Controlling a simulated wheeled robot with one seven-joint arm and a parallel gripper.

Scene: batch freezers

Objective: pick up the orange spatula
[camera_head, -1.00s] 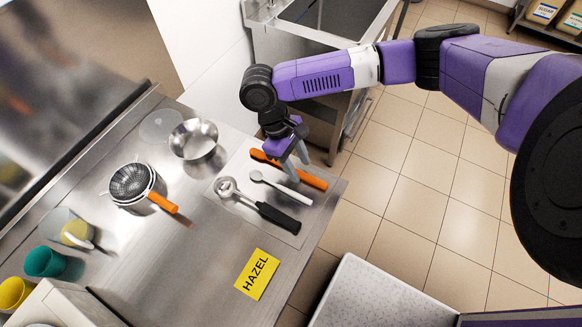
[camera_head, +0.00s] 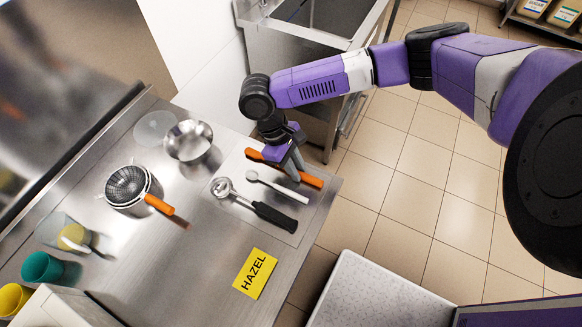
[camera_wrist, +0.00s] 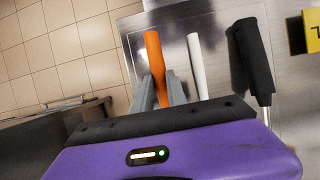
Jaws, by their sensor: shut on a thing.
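The orange spatula (camera_head: 309,180) lies on a pale mat at the right end of the steel counter, beside a white-handled utensil. My gripper (camera_head: 289,168) is down over the spatula's middle, with its fingers shut around it. In the wrist view the orange handle (camera_wrist: 155,60) runs up between my two grey fingers (camera_wrist: 161,92). The spatula's other end shows left of my gripper in the head view; its middle is partly hidden by the fingers. It appears to be still at the mat's surface.
Beside it on the mat (camera_head: 232,217) lie the white utensil (camera_head: 278,189) and a black-handled scoop (camera_head: 262,210). A sink (camera_head: 318,18) is behind; floor lies to the right.

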